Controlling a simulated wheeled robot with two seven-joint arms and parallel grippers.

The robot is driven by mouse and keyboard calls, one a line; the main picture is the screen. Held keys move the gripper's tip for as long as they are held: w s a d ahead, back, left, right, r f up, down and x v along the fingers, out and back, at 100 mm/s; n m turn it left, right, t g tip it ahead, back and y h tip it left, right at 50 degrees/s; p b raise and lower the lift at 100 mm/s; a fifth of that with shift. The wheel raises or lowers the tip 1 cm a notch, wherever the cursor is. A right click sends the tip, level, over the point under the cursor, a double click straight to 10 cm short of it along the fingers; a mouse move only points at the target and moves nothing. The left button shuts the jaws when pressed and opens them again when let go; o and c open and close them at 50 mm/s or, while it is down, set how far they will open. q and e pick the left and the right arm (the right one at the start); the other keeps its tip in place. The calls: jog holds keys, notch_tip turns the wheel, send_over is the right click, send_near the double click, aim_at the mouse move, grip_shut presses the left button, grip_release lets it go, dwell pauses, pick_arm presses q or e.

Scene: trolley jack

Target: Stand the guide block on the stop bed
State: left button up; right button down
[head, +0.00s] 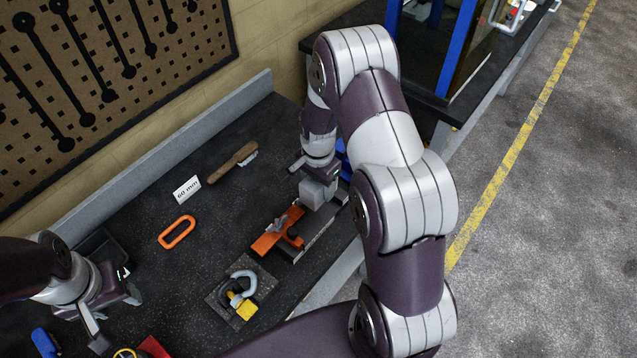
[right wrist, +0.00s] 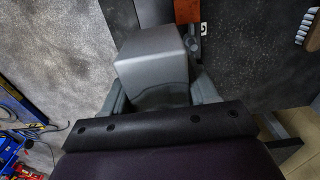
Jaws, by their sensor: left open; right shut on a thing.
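The guide block, a plain grey block (head: 313,192), is in my right gripper (head: 322,184), between its fingers. The block also shows large in the right wrist view (right wrist: 155,58), with a finger on each side. The stop bed (head: 312,238) is a long dark bar near the bench's front edge, with an orange piece beside it. The block is over or at the bed's far part; I cannot tell whether it touches. My left gripper (head: 114,318) is open and empty at the lower left, away from the bed.
An orange bar (head: 278,231) with a dark knob lies along the bed. A dark plate (head: 217,300) carries a grey clamp-like part and a yellow piece. An orange ring (head: 177,232), a wooden-handled brush (head: 232,163) and a "60 mm" card (head: 187,189) lie farther back.

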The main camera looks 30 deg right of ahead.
jog(key=shift+r, duration=0.1)
jog(key=shift+f+b, duration=0.7)
jog(key=shift+f, duration=0.25)
notch_tip(320, 180, down, 7)
jog(key=b, duration=0.5)
jog(key=shift+f, duration=0.1)
jog(key=shift+f+b, duration=0.3)
jog(key=shift+f, duration=0.15)
jog(key=shift+c, duration=1.2)
grip_release()
jog(key=shift+s+d+r, duration=0.1)
jog(key=shift+s, duration=0.05)
jog(key=shift+w, duration=0.2)
